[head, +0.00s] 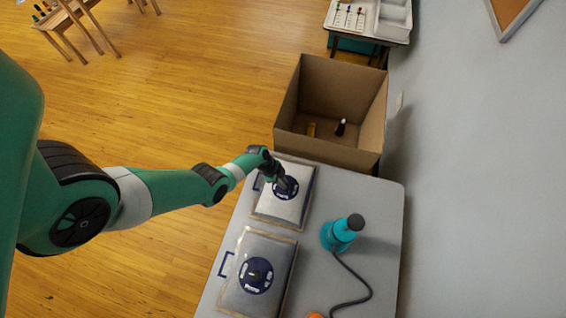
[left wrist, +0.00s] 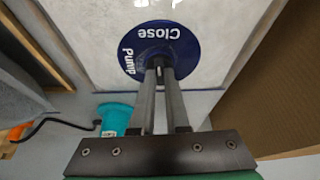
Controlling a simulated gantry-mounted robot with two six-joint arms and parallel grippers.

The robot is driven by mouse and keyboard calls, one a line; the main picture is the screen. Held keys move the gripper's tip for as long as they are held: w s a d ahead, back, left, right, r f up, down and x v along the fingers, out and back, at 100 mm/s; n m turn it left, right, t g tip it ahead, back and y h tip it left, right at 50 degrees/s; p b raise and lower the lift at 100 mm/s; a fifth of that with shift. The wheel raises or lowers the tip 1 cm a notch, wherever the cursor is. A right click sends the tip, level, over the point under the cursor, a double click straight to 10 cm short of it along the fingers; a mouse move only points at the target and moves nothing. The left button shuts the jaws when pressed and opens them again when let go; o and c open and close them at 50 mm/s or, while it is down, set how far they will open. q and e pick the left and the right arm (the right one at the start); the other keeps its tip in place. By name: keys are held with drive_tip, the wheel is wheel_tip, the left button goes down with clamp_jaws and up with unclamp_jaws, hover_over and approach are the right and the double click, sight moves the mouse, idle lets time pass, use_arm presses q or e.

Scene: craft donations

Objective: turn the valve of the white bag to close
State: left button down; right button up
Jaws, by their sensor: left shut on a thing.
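The white bag (head: 296,212) lies flat at the far end of the table, with a pale surface and a tan edge. It fills the top of the left wrist view (left wrist: 85,45). Its round dark blue valve (head: 291,194) carries the words "Close" and "Pump" in the left wrist view (left wrist: 185,48). My left gripper (head: 284,186) reaches down over this valve. Its two fingertips (left wrist: 160,65) are shut on the valve's small dark knob, which they mostly hide. My right gripper is in neither view.
A second, greyer bag (head: 233,290) with a similar valve (head: 256,275) lies nearer on the table (head: 375,215). A teal pump (head: 338,236) with a dark hose (head: 362,285) stands right of the bags. An open cardboard box (head: 330,150) stands beyond the table.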

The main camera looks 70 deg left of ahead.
use_arm(q)
drive_tip(key=shift+m, duration=0.6)
drive_tip(key=c, duration=0.9)
unclamp_jaws()
drive_tip(key=p+v, duration=1.1)
drive_tip(key=shift+a+r+p, duration=0.25)
drive_tip(key=shift+r+p, duration=0.05)
drive_tip(key=shift+p, duration=0.05)
